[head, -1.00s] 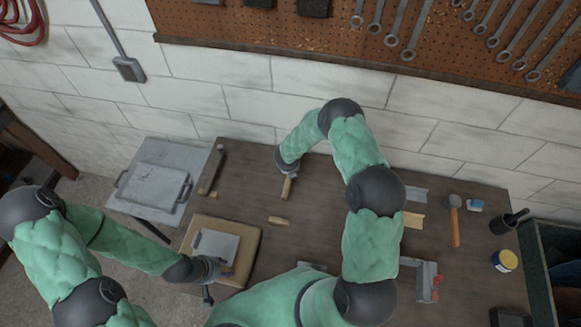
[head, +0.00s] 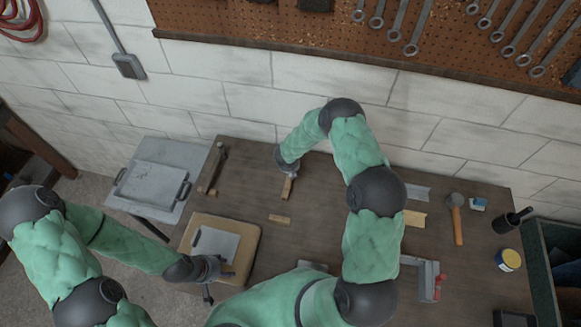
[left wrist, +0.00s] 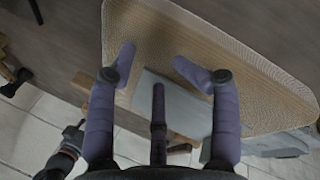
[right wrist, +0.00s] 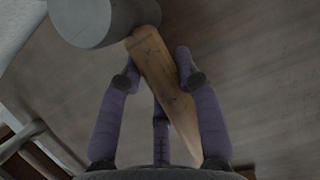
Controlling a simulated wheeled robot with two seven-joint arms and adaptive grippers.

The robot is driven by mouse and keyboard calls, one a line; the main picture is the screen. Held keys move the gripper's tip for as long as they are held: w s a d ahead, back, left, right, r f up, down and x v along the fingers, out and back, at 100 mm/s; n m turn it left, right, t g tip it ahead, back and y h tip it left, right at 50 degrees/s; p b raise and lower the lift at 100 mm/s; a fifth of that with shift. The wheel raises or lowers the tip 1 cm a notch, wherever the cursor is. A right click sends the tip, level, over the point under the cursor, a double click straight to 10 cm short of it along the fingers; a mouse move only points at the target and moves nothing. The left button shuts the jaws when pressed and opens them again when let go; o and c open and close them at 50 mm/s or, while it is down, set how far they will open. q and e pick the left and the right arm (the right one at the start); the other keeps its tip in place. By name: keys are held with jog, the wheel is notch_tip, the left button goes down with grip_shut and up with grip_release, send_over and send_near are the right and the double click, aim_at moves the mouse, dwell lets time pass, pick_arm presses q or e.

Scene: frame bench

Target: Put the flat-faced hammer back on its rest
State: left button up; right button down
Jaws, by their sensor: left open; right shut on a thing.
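My right gripper (right wrist: 158,75) is shut on a hammer's wooden handle (right wrist: 168,85). Its thick grey cylindrical head (right wrist: 95,18) is at the upper left of the right wrist view. In the head view, the handle (head: 287,189) sticks out below my right gripper (head: 289,174) over the back middle of the bench; the head is hidden there. A second hammer (head: 457,222) with a rounded grey head lies at the right. I cannot tell which thing is the rest. My left gripper (head: 208,284) is open and empty by the tan pad (head: 249,250), also in the left wrist view (left wrist: 148,66).
A small wooden block (head: 279,219) lies mid-bench. A grey clipboard-like sheet (head: 216,244) lies on the pad.

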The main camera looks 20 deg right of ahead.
jog(key=c, duration=0.8)
grip_release()
jog(key=shift+v, duration=4)
